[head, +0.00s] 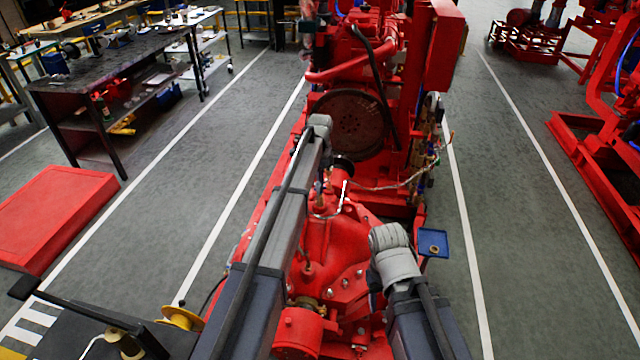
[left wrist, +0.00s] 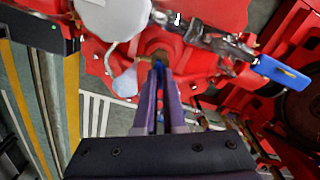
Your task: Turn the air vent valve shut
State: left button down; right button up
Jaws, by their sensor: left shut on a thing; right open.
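The left wrist view shows my left gripper (left wrist: 158,72) with its long purple fingers close together. They are shut on a small blue piece at a brass fitting (left wrist: 147,57) on the red pump casing (left wrist: 199,62). I take this piece to be the air vent valve's handle; the fingers hide most of it. In the head view, my left arm reaches up the middle over the red pump (head: 335,240), and its jaws are hidden. My right arm's grey end (head: 390,250) is over the pump's right side, with the fingers out of sight beneath it.
A blue lever handle (left wrist: 283,73) is on pipework to the right in the left wrist view. A small blue tray (head: 433,243) stands right of the pump. The red engine (head: 345,65) rises behind.

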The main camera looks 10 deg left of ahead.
pick_arm(q)
jog(key=m, duration=0.4)
jog(key=shift+m, duration=0.6)
jog(key=c, duration=1)
grip_release()
jog(key=shift+r, duration=0.15)
notch_tip(320, 180, up, 8)
jog(key=p, duration=0.8)
jog(key=shift+f, duration=0.2)
